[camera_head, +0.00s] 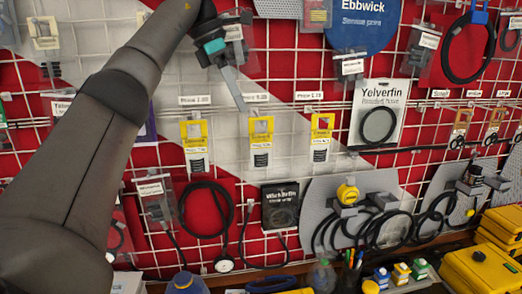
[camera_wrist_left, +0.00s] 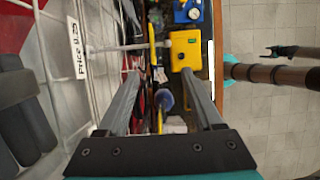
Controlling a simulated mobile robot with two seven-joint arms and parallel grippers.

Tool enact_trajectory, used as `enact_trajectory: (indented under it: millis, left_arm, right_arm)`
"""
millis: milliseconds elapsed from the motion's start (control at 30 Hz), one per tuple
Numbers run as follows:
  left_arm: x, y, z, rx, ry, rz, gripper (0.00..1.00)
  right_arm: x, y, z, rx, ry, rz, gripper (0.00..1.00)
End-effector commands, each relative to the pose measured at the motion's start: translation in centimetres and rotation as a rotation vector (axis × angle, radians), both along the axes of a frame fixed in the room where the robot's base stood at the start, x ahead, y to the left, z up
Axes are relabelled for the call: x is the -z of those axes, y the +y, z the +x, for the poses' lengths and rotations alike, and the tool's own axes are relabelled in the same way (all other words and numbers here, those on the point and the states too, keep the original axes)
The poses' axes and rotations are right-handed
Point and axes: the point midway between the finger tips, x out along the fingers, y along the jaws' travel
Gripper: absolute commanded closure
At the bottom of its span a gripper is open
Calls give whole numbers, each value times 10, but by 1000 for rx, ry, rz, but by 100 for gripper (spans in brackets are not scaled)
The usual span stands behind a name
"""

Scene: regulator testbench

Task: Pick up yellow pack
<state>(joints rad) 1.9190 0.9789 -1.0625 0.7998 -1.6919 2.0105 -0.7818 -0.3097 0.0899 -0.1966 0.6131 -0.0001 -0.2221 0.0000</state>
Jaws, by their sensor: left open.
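Three yellow packs hang in a row on the white grid wall: a left one (camera_head: 194,140), a middle one (camera_head: 261,135) and a right one (camera_head: 321,130). Each has a yellow top and a white lower part with a dark print. My left gripper (camera_head: 239,98) is above and slightly left of the middle pack, pointing down toward it. In the left wrist view its two fingers (camera_wrist_left: 160,74) are spread, with nothing clamped. A thin yellow edge (camera_wrist_left: 152,45), apparently a pack seen edge-on, shows between and beyond the fingertips.
Price tags and wire rails cross the grid close to the packs. A black ring pack (camera_head: 378,125) hangs to their right. Looped hoses (camera_head: 208,210) and a dark pack (camera_head: 280,206) hang below. Yellow cases (camera_head: 480,270) sit at the lower right.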

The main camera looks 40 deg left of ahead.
Motion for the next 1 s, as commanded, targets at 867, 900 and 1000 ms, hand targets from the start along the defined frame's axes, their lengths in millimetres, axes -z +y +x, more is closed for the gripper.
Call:
enact_trajectory:
  millis: [867,900,1000]
  left_arm:
    - [69,-17,24,-1,1,-1,32]
    - [73,-17,26,-1,2,0,32]
    - [85,-19,33,-1,3,-1,32]
  right_arm:
    - [5,14,13,0,-22,19,16]
    - [4,13,13,0,-23,18,16]
    - [1,11,13,-1,-21,16,16]
